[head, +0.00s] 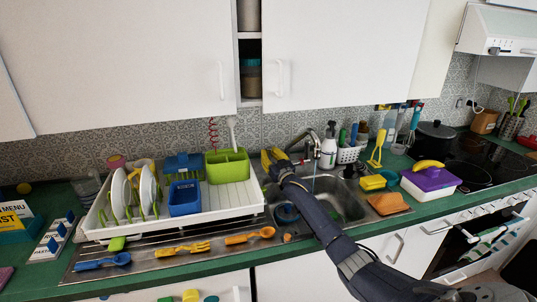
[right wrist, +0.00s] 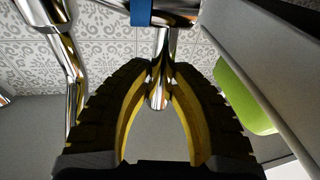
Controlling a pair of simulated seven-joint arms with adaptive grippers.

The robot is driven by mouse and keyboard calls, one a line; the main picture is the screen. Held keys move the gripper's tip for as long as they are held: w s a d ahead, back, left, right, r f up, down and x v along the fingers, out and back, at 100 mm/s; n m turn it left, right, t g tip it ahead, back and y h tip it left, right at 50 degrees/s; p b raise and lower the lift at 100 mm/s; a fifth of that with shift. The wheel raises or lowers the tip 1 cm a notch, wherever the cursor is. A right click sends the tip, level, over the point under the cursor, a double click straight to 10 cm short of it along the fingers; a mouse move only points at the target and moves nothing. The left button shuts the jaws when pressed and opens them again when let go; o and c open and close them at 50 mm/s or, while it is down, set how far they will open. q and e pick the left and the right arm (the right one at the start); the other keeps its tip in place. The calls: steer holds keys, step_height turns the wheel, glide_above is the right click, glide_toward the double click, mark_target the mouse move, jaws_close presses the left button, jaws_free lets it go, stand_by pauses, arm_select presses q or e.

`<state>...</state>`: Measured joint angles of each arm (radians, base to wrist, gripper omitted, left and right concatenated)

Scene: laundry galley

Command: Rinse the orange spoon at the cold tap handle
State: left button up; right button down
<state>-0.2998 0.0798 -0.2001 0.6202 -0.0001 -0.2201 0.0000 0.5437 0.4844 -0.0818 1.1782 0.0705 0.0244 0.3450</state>
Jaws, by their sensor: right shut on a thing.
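The orange spoon (head: 250,236) lies on the steel drainboard in front of the dish rack, away from both grippers. My right gripper (head: 271,157) is at the back left of the sink. In the right wrist view its yellow-lined fingers (right wrist: 157,72) are shut on the chrome cold tap handle (right wrist: 160,95), which has a blue band (right wrist: 153,12) above. The chrome tap (head: 311,140) arches over the sink (head: 345,197); a thin pale streak, seemingly water, hangs below its spout. My forearm hides part of the basin. My left gripper is not in view.
A white dish rack (head: 235,203) with plates and a green caddy (head: 227,165) stands left of the sink. A blue spoon (head: 103,261) and a yellow utensil (head: 183,249) lie on the drainboard. A soap bottle (head: 328,150) stands behind the sink.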

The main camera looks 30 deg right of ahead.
steer(key=c, duration=1.2)
jaws_free()
steer(key=shift+o, duration=0.2)
steer(key=shift+r, duration=5.05)
